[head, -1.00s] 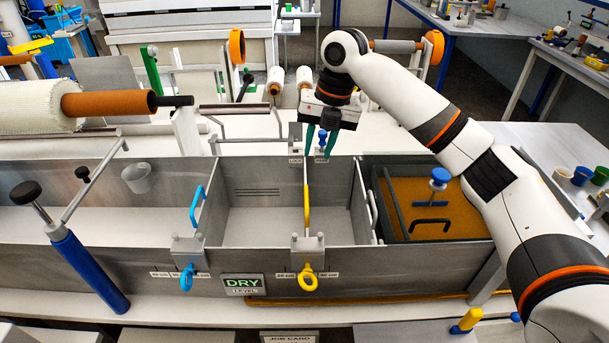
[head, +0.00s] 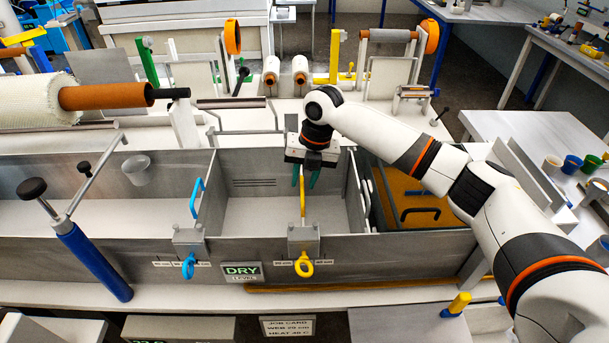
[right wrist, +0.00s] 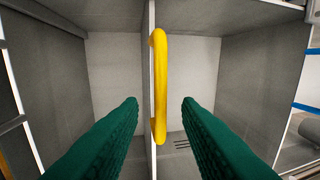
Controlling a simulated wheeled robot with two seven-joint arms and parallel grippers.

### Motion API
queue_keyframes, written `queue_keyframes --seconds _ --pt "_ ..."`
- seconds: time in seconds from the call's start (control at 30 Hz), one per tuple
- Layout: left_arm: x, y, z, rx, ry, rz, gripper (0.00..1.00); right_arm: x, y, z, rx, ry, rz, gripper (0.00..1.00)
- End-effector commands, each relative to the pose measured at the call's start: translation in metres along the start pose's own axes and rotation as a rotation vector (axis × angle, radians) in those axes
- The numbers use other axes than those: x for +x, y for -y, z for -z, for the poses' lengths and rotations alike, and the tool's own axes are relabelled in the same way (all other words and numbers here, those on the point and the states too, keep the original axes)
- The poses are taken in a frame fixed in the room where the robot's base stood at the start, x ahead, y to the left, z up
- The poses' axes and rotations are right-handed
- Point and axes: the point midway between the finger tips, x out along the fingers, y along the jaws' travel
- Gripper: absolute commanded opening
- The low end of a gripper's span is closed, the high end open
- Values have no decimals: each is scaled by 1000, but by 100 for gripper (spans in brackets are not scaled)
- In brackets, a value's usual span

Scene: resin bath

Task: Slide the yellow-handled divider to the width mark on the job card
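The yellow-handled divider is a thin plate standing across the steel trough, with a yellow bar handle (head: 303,203) and a yellow ring (head: 304,268) on its front clamp. Small width labels (head: 325,263) flank the clamp; their figures are hard to read. The job card (head: 288,327) at the bottom edge has a WEB line in cm, apparently 29, and a HEAT line. My right gripper (head: 306,180) is open over the divider. In the right wrist view its green fingers stand either side of the yellow handle (right wrist: 161,90), apparently not touching it. My left gripper is out of view.
A blue-handled divider (head: 196,199) stands to the left in the trough. A DRY level sign (head: 241,271) is on the front wall. An orange-brown bath with a black handle (head: 420,213) lies to the right. Trough walls enclose the divider; the floor beside it is clear.

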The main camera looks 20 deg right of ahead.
Motion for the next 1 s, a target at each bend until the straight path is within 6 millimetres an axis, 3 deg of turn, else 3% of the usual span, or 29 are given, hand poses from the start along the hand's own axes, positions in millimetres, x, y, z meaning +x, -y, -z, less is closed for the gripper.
queue_keyframes --seconds 0.03,0.2,0.47,0.77,1.0 --pt "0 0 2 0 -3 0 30 0 0 0 0 0 0 24" --pt "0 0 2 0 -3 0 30 0 0 0 0 0 0 0" --pt "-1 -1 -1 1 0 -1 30 -1 3 0 -1 1 1 0" --pt "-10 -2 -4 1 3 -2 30 8 51 0 -2 2 4 0" --pt "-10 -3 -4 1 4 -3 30 10 56 0 -1 -1 6 0"
